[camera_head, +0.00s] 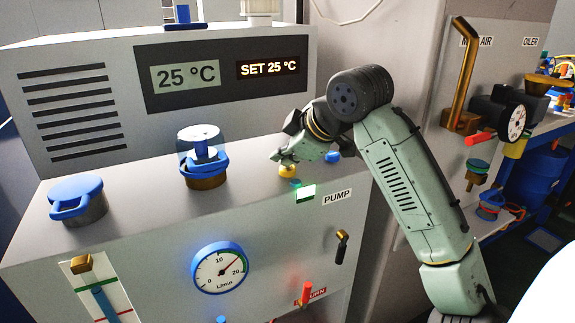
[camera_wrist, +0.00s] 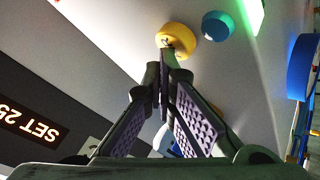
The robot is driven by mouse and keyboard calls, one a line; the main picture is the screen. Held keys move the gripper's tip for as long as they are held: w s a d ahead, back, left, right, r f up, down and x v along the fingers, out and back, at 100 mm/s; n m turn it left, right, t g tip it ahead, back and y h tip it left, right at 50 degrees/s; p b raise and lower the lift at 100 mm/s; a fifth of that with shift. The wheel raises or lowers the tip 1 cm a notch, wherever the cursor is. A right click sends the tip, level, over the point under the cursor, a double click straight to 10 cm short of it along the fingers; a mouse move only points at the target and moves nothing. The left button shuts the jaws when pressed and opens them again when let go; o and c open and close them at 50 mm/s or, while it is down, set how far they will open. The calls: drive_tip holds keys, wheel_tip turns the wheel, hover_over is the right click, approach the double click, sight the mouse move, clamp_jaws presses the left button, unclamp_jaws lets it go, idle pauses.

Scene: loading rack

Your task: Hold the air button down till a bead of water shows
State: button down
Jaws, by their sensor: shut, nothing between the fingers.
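A round yellow button (camera_head: 287,171) sits on top of the grey unit, near its right end. It also shows in the wrist view (camera_wrist: 178,36). No air label is readable beside it. My gripper (camera_head: 280,158) is shut and empty, with its fingertips (camera_wrist: 167,58) at the yellow button. They appear to touch its edge or top; I cannot tell whether it is pressed down. A clear-walled cup (camera_head: 187,146) with blue parts inside stands left of my gripper. No bead of water can be made out in it at this size.
A blue button (camera_head: 333,157) and a green-lit PUMP switch (camera_head: 306,194) are close to the yellow button. A blue-handled cap (camera_head: 76,190) stands at the left. The display housing (camera_head: 225,80) rises behind. A round gauge (camera_head: 219,268) is on the front face.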

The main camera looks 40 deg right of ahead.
sight(285, 169)
drive_tip(key=shift+r+p, duration=0.4)
drive_tip(key=shift+r, duration=0.25)
drive_tip(key=shift+r, duration=0.1)
wheel_tip(285, 169, up, 5)
drive_tip(key=p, duration=0.4)
idle(0.4)
